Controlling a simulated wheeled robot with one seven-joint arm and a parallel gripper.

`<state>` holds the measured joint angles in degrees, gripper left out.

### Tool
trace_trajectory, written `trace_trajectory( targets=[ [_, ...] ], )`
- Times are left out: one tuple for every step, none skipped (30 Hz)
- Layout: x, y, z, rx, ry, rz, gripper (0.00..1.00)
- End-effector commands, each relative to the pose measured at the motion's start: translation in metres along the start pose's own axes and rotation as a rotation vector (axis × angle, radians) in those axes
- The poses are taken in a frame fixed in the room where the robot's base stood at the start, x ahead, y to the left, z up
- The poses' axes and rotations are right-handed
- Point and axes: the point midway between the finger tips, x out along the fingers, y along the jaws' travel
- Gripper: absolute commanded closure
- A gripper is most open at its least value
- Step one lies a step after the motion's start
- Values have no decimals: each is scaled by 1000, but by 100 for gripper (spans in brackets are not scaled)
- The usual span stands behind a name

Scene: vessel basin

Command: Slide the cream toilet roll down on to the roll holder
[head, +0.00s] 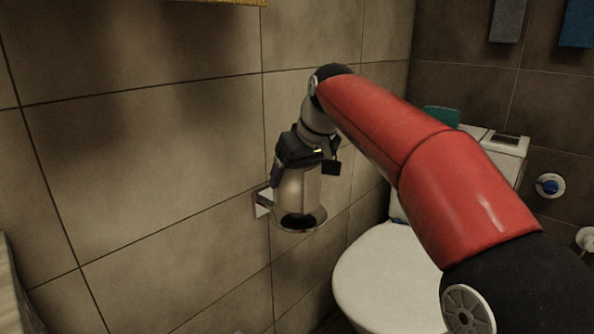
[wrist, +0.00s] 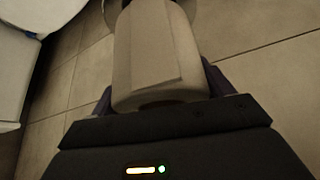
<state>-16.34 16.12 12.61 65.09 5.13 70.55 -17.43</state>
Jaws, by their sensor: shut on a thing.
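The cream toilet roll (head: 296,190) hangs upright below my gripper (head: 303,168) in the head view. My gripper is shut on the roll's upper part, with one finger on each side. In the wrist view the roll (wrist: 152,55) fills the space between the dark fingers. The roll holder (head: 264,202) has a pale bracket on the tiled wall and a round base (head: 318,219) directly under the roll. A dark patch shows between the roll's lower edge and the base. Any post is hidden, so I cannot tell whether the roll is around it.
The white toilet (head: 385,275) stands to the right of the holder, with a green item (head: 441,116) on its cistern. The tiled wall (head: 150,150) is close behind and left of the roll. Grey and blue towels hang at the upper right.

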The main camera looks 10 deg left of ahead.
Motion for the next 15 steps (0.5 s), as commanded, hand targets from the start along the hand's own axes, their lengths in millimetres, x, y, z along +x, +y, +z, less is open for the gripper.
trace_trajectory(
  targets=[
    [2,0,2,0,1,0,45],
    [3,0,2,0,1,0,45],
    [5,0,3,0,1,0,45],
    [6,0,3,0,1,0,45],
    [6,0,4,0,1,0,45],
    [8,0,4,0,1,0,45],
    [8,0,5,0,1,0,45],
    [9,0,5,0,1,0,45],
    [10,0,6,0,1,0,45],
    [10,0,6,0,1,0,45],
    [10,0,6,0,1,0,45],
    [10,0,6,0,1,0,45],
    [9,0,5,0,1,0,45],
    [9,0,5,0,1,0,45],
    [9,0,5,0,1,0,45]
  ],
)
